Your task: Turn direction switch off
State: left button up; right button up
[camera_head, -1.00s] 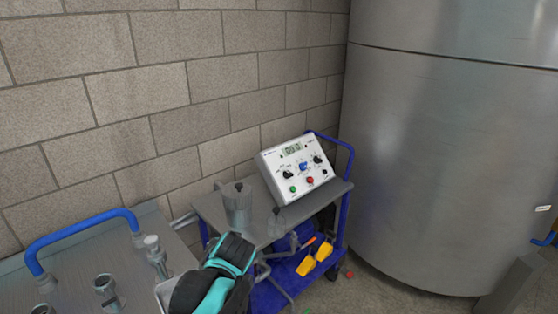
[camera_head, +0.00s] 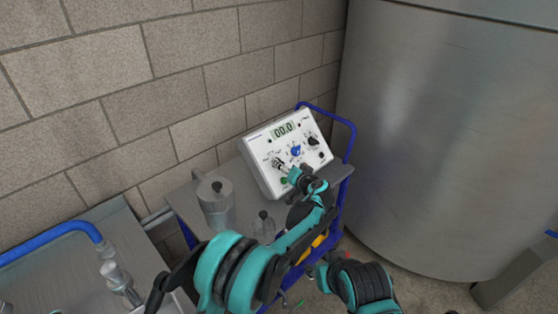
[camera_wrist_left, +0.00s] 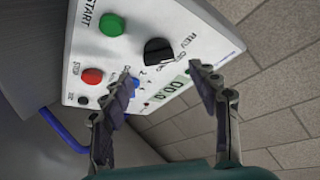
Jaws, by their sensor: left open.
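The white control box (camera_head: 262,150) stands tilted on the cart, its display reading 00.0. The direction switch is a black knob (camera_wrist_left: 158,51) with REV lettering beside it in the left wrist view; I cannot tell its setting.
Close to the knob are a green START button (camera_wrist_left: 112,25), a red STOP button (camera_wrist_left: 92,76) and a blue knob (camera_head: 296,151). A metal jug (camera_head: 215,203) and a small flask (camera_head: 264,227) stand on the cart. A large steel tank (camera_head: 430,150) is at right.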

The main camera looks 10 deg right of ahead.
pick_arm(q)
jog(key=b+x, duration=0.1)
jog(key=x, duration=0.3)
jog(key=shift+w+f, duration=0.25)
jog(key=shift+w+a, duration=0.15)
jog(key=shift+w, duration=0.35)
jog(key=c, duration=1.2)
